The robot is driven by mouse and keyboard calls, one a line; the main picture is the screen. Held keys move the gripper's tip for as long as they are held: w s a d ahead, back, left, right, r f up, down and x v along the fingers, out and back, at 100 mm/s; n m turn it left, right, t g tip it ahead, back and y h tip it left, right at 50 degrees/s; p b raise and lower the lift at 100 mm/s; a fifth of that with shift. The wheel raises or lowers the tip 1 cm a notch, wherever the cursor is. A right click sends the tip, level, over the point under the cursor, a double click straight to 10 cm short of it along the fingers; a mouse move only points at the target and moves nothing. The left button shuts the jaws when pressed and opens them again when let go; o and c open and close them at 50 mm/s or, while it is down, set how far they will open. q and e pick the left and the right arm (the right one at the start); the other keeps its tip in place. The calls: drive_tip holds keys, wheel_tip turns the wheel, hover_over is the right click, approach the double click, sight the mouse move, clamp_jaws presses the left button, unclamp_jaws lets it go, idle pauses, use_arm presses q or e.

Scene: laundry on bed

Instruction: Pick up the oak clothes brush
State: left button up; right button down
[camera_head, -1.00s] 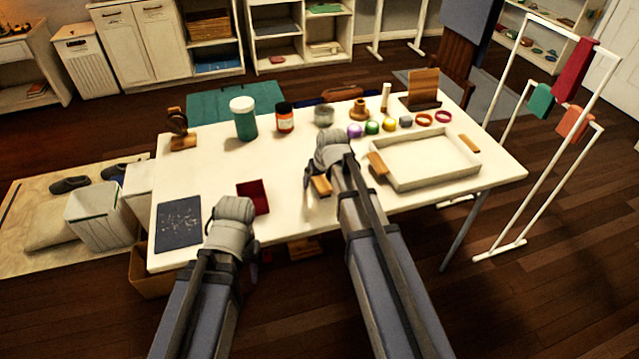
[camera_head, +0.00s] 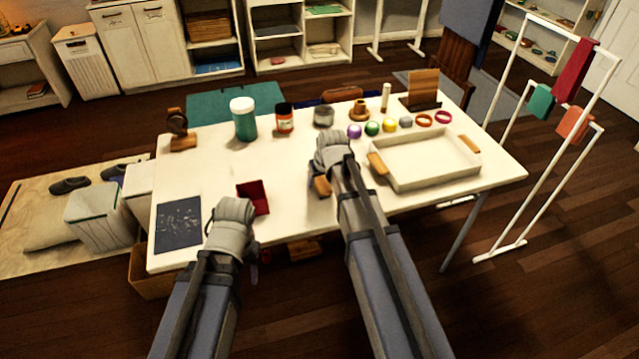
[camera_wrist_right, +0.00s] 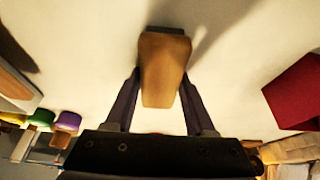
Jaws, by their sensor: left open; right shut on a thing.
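The oak clothes brush (camera_head: 322,187) is a small orange-brown wooden block near the table's front edge, partly hidden by my right gripper (camera_head: 318,182). In the right wrist view the brush (camera_wrist_right: 163,70) lies between the two dark fingers, and my right gripper (camera_wrist_right: 162,88) is shut on it. A dark strip shows at its far end. I cannot tell whether it touches the table. My left gripper (camera_head: 254,268) is open, its fingers mostly hidden behind its wrist, at the table's front edge, left of the brush.
On the white table (camera_head: 205,165) are a dark red box (camera_head: 254,196), a dark speckled sheet (camera_head: 178,222) and a white tray (camera_head: 425,172) with wooden handles. Jars (camera_head: 243,120), coloured balls and rings stand along the back. A white drying rack (camera_head: 530,140) stands at the right.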

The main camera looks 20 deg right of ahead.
sight(319, 179)
wheel_tip(319, 179, up, 10)
drive_tip(key=p, duration=1)
drive_tip(key=shift+r, duration=0.25)
drive_tip(key=shift+f, duration=0.1)
drive_tip(key=c, duration=0.9)
unclamp_jaws()
drive_tip(key=c, duration=0.5)
drive_tip(key=shift+a, duration=0.1)
drive_tip(key=shift+c, duration=0.2)
